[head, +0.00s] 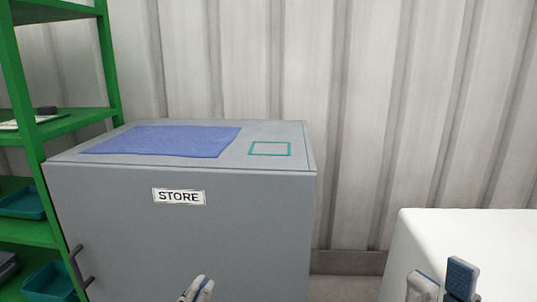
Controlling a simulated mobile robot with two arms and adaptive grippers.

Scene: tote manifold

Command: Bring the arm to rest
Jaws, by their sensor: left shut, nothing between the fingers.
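My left gripper (200,284) shows at the bottom edge, in front of the lower part of the grey cabinet. Its fingers are together with nothing seen between them, and the rest of the arm is below the frame. My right gripper (443,272) is at the bottom right, in front of the white block. Its two blue-padded fingers stand apart with nothing seen between them.
The grey cabinet (115,200), labelled STORE, has a blue mat (165,141) and a teal square outline (270,142) on top. A green shelf rack (70,123) with teal trays (22,204) stands left. A white block (470,235) is right. A corrugated wall is behind.

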